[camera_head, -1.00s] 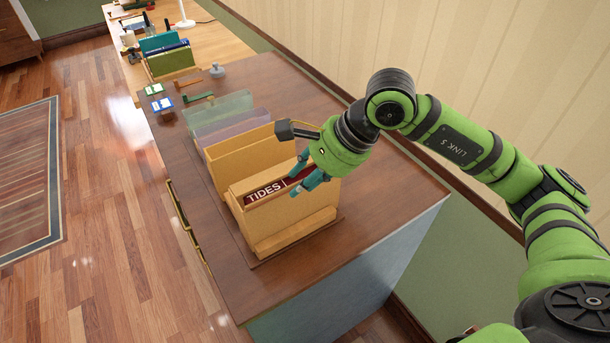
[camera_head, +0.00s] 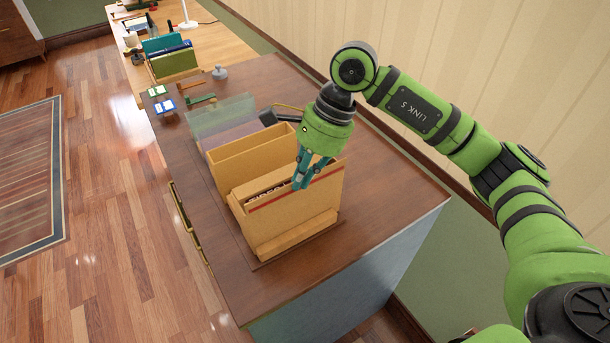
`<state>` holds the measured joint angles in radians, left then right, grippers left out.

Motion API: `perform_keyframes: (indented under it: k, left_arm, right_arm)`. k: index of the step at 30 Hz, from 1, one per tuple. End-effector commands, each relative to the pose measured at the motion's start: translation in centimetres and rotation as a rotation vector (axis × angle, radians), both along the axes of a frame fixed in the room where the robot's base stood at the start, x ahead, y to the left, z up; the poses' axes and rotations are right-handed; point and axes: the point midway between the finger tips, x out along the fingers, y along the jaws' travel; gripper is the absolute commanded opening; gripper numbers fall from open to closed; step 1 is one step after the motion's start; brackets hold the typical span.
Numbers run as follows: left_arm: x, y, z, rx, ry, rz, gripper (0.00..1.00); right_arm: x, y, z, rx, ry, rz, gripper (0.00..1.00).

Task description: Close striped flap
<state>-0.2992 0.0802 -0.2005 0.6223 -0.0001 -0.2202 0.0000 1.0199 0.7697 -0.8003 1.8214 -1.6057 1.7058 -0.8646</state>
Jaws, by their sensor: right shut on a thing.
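The nearest cardboard box (camera_head: 285,225) stands on the brown cabinet top. Its front striped flap (camera_head: 327,178), tan with a red stripe, stands up along the near side. A dark red book (camera_head: 262,195) with white lettering shows only as a strip behind the flap; the flap hides the rest. My right gripper (camera_head: 302,184) points down at the flap's upper edge, right of its middle, with its teal fingers shut on the flap. My left gripper is not in view.
Another open tan box (camera_head: 250,155) stands just behind. Translucent green and purple dividers (camera_head: 220,118) stand farther back. Small blue and green items (camera_head: 160,98) lie beyond them. The cabinet top (camera_head: 390,190) is clear on the right, with the wall beyond.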

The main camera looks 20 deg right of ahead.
Motion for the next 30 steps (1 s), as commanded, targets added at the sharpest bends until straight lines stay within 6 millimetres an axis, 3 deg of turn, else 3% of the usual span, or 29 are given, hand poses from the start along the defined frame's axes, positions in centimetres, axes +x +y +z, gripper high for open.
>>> perform_keyframes:
  k: [13, 30]
  left_arm:
    - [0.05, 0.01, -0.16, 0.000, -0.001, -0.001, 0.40]
    - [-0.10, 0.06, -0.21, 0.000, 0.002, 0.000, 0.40]
  right_arm:
    - [1.13, 0.29, 0.06, -0.043, 0.234, 0.000, 0.00]
    - [1.26, 0.28, 0.05, -0.050, 0.269, 0.001, 0.00]
